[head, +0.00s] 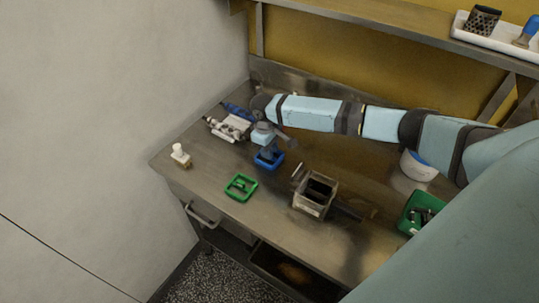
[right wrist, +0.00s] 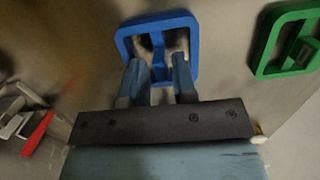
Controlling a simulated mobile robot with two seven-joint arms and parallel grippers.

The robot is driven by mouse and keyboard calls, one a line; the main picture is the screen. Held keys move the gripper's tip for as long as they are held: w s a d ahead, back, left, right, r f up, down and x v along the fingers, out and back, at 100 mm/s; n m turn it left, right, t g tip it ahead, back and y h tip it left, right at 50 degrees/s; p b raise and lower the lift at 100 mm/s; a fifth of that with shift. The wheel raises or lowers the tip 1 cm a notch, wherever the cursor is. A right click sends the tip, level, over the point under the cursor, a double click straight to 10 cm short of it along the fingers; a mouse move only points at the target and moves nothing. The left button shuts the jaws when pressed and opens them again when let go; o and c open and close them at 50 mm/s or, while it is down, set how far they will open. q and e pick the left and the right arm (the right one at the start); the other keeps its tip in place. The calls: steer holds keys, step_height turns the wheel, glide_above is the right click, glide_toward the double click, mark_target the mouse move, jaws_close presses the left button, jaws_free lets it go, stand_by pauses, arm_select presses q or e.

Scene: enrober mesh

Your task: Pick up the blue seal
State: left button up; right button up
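The blue seal (head: 262,164) is a small blue square frame lying on the steel worktop. It also shows in the right wrist view (right wrist: 124,38), with a blue bar across its middle. My right gripper (head: 268,150) is directly over the seal, pointing down. In the right wrist view its two fingers (right wrist: 159,72) stand apart, one on each side of the seal's middle bar, with a gap between them. I cannot tell how far down the fingers reach. My left gripper is not in view.
A green frame (head: 240,187) lies just in front of the seal. A metal box (head: 314,195) stands to its right, a white-and-grey device (head: 230,127) behind left. A small white-topped bottle (head: 180,154) is at left. A green container (head: 419,211) is at right.

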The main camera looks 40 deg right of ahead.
steer(key=shift+f, duration=0.75)
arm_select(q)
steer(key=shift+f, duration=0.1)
arm_select(e)
jaws_close()
steer(key=shift+r, duration=0.1)
